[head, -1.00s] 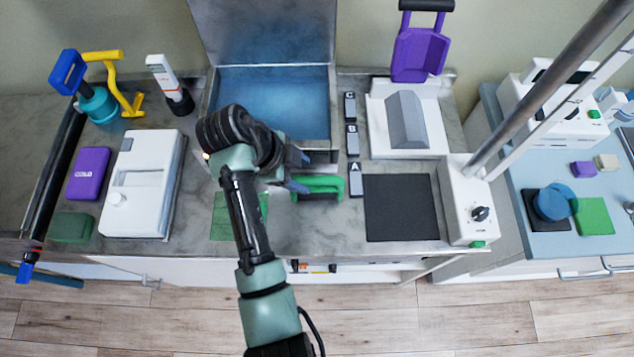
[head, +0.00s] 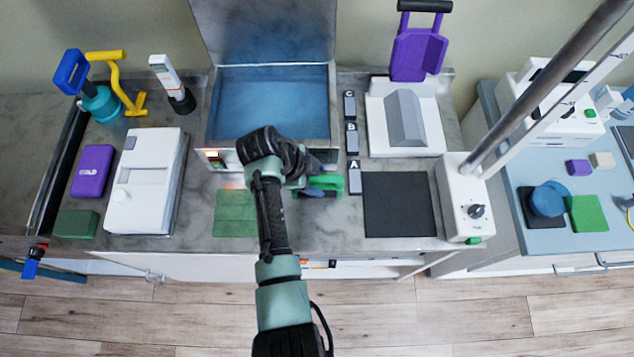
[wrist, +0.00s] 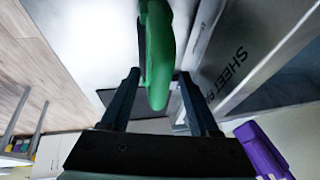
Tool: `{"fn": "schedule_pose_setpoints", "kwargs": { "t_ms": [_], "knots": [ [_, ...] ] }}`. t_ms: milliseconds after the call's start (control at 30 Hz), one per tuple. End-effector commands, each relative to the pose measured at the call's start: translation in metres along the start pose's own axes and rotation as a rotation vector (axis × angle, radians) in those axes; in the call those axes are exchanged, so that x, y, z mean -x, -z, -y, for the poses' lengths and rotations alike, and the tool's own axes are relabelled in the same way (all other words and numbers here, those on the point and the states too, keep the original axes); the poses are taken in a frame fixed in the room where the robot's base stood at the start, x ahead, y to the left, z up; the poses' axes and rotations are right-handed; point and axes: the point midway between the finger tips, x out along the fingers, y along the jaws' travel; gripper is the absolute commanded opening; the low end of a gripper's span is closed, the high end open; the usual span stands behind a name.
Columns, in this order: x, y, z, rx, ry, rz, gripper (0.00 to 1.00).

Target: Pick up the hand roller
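A green piece with a rounded handle, apparently the hand roller (head: 334,184), lies on the grey counter in front of the blue-lined basin. My gripper (head: 312,188) is right at it in the head view and covers its left part. In the wrist view the green handle (wrist: 160,55) reaches down between the two dark fingers of my gripper (wrist: 158,76). The fingers are apart, with a gap showing on both sides of the handle. Whether the piece has a roller is hidden.
The open basin (head: 212,120) stands just behind. Grey blocks marked A (head: 354,178), B and C stand to the right, beside a black mat (head: 399,205). A green mat (head: 235,214) lies left of my arm. A slanted metal post (head: 540,90) rises at the right.

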Motion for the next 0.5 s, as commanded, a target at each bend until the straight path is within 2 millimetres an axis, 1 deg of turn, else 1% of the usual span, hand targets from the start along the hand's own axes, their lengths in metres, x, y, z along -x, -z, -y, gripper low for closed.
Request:
{"fn": "schedule_pose_setpoints", "kwargs": {
  "t_ms": [33, 167, 200, 267, 300, 333, 500],
  "knots": [
    [0.0001, 0.0, 0.0, 0.0, 0.0, 0.0, 0.53],
    [0.0003, 0.0, 0.0, 0.0, 0.0, 0.0, 0.3],
    [0.0003, 0.0, -0.0001, 0.0, 0.0, 0.0, 0.22],
    [0.0003, 0.0, -0.0001, 0.0, 0.0, 0.0, 0.12],
    [0.0003, 0.0, -0.0001, 0.0, 0.0, 0.0, 0.04],
    [0.0003, 0.0, -0.0001, 0.0, 0.0, 0.0, 0.0],
    [0.0004, -0.0001, -0.0001, 0.001, 0.0, 0.0, 0.0]
  ]
}}
